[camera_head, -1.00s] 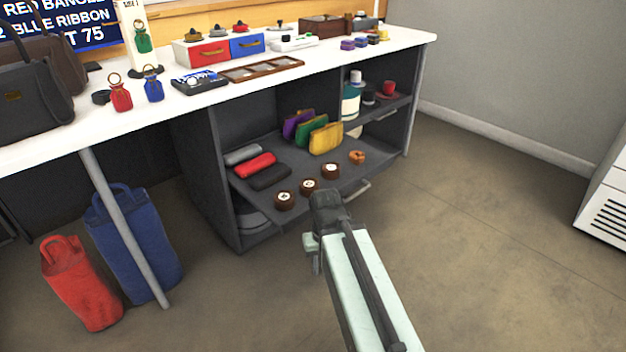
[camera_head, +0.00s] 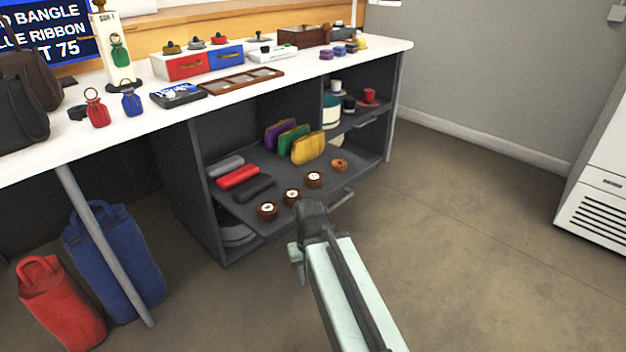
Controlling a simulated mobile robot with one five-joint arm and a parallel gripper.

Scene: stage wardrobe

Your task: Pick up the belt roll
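Three round dark-brown rolls with pale round centres stand along the front of the pulled-out shelf: a left one (camera_head: 267,211), a middle one (camera_head: 292,196) and a right one (camera_head: 313,180). A smaller orange-brown coil (camera_head: 339,165) lies behind them to the right. I cannot tell for sure which of these is the belt roll. My gripper (camera_head: 299,268) hangs in front of the shelf's edge, apart from the rolls in the picture. Its fingers are small and partly hidden by my arm, so I cannot see whether they are open.
The dark shelf (camera_head: 300,223) also bears red (camera_head: 238,177), grey and black cases and purple, green and yellow pouches (camera_head: 309,148). A white counter (camera_head: 130,128) overhangs it. Blue (camera_head: 117,260) and red (camera_head: 62,305) bags stand left. The floor (camera_head: 470,230) at right is clear.

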